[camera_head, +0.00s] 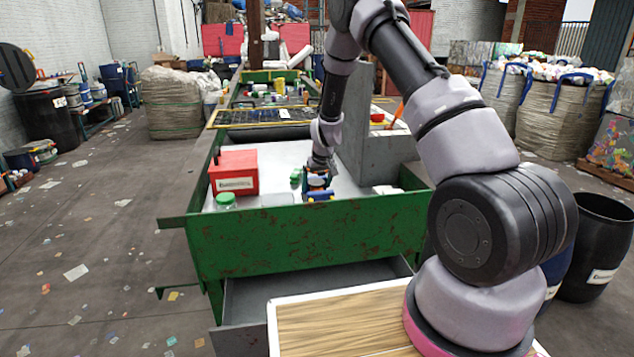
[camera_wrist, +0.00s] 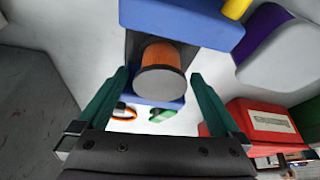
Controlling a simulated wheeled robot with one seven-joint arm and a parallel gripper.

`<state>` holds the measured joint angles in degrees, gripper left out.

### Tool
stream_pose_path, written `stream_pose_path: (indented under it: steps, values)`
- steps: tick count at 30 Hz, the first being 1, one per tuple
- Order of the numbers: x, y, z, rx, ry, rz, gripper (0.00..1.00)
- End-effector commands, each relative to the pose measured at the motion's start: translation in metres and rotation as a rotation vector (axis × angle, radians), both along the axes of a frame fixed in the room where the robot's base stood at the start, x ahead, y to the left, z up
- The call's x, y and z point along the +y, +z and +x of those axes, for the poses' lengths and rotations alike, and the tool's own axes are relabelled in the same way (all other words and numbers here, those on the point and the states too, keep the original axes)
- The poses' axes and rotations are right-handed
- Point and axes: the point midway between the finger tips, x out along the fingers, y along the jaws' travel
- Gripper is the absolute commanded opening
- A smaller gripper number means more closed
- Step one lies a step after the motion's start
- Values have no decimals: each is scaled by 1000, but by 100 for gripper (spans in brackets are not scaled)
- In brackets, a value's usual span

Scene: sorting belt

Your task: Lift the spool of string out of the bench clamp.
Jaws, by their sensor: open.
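In the wrist view the spool of string (camera_wrist: 168,56), orange-brown with a grey round end (camera_wrist: 161,83), sits between the blue jaws of the bench clamp (camera_wrist: 185,22). My gripper (camera_wrist: 160,78) is open and empty, its two green fingers to the left and right of the spool in the picture. I cannot tell how deep the fingertips reach, and no contact shows. In the head view my gripper (camera_head: 317,178) is low over the green-sided sorting bench, just above the blue clamp (camera_head: 320,196). The spool cannot be made out there.
A red labelled box (camera_head: 233,173) and a green-capped jar (camera_head: 225,200) stand left of the clamp. A grey block (camera_head: 393,160) rises to the right. The green bench wall (camera_head: 305,240) stands in front. A purple object (camera_wrist: 266,30) lies near the clamp.

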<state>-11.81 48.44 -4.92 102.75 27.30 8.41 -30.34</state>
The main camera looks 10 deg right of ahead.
Motion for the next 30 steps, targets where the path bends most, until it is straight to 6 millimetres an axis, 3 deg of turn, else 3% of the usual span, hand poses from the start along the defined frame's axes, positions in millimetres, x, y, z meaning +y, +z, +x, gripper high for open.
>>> stream_pose_path:
  steps: [2, 3, 9, 30]
  values:
    - [0, 0, 0, 0, 0, 0, 100]
    - [0, 0, 0, 0, 0, 0, 92]
    - [0, 0, 0, 0, 0, 0, 18]
    - [0, 8, -9, -1, 0, 0, 18]
